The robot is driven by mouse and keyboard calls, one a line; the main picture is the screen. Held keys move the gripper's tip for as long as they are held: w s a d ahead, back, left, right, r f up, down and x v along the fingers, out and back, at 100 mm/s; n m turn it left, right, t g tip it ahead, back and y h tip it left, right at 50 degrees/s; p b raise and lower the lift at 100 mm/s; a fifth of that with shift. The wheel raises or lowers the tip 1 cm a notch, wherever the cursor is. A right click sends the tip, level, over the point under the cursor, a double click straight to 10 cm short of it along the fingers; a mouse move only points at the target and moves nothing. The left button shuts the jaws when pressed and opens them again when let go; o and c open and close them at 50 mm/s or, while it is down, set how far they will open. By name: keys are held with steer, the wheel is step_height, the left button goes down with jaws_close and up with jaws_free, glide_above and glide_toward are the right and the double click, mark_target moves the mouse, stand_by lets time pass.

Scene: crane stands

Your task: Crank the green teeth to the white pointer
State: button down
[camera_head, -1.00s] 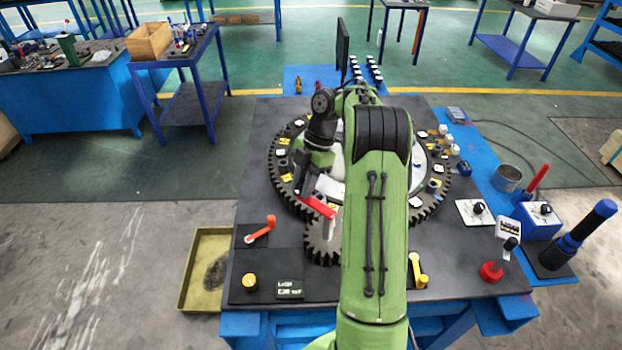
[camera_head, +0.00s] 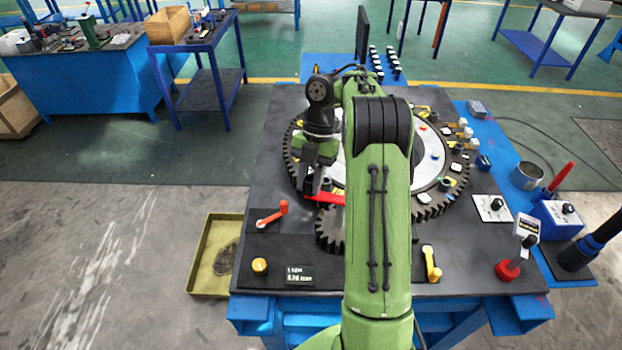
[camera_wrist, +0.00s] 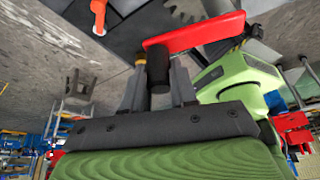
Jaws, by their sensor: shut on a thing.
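My gripper (camera_head: 313,186) is shut on the black handle (camera_wrist: 158,68) of the red crank (camera_head: 328,198), at the handle's left end. In the wrist view the two fingers stand on either side of the handle, and the red crank arm (camera_wrist: 195,35) runs off to the right. The crank lies over a small dark gear (camera_head: 330,228), partly hidden by my arm. Behind it is a large dark toothed wheel (camera_head: 428,207) with a pale centre and several coloured markers on its ring. My arm covers much of this wheel. I cannot make out the green teeth or the white pointer.
An orange-red lever (camera_head: 272,214) and a yellow knob (camera_head: 260,266) are at the bench's left front. A yellow handle (camera_head: 431,264) and a red-based lever (camera_head: 510,266) are at the right front. A dark screen (camera_head: 362,36) stands behind.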

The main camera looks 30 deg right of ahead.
stand_by(0.3)
steer(key=c, duration=0.9)
jaws_free()
steer(key=shift+a, duration=0.15)
steer(key=p+v, duration=1.1)
steer(key=v, duration=0.4)
steer(key=shift+r, duration=0.4)
